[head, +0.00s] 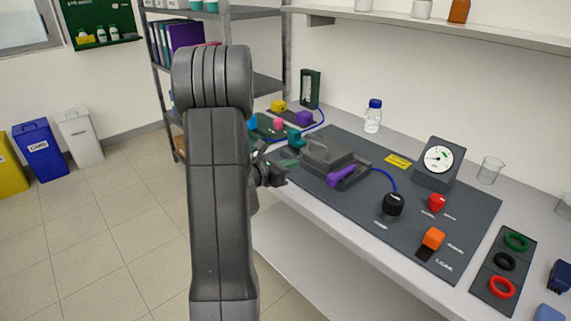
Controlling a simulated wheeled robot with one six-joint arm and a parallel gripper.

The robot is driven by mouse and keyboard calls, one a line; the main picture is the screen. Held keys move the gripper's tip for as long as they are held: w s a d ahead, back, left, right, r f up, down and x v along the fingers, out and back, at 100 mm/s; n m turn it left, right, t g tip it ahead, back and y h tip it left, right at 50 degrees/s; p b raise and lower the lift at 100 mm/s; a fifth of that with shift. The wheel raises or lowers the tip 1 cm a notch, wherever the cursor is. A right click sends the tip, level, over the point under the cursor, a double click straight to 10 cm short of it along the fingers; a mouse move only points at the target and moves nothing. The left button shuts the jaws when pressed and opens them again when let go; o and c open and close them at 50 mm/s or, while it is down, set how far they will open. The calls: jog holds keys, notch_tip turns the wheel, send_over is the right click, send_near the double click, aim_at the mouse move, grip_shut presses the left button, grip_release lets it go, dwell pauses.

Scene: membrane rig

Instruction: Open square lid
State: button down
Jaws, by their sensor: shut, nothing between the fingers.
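The grey square lid (325,151) lies on the membrane rig, with a raised bar handle on its top. It looks closed, lying flat on its base. A purple lever (341,176) is at its near right side. My gripper (284,172) is shut and empty, just left of the lid's near edge and apart from the lever. My own arm hides part of the gripper's wrist. I cannot tell whether the fingers touch the housing.
A dark mat (420,222) carries a dial gauge (439,158), a black knob (392,204), a red knob (437,202) and an orange switch (433,238). A blue tube (386,178) runs right of the lid. A blue-capped bottle (373,118) stands behind. Coloured rings lie at right.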

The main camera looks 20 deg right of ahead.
aim_at(315, 157)
jog(key=p+x, duration=0.1)
jog(key=x, duration=0.4)
jog(key=shift+d, duration=0.45)
jog(key=shift+w+d+r+p, duration=0.45)
jog(key=shift+d+r+p, duration=0.2)
jog(key=shift+d+r, duration=0.2)
jog(key=shift+w+d+r, duration=0.2)
jog(key=shift+d, duration=0.3)
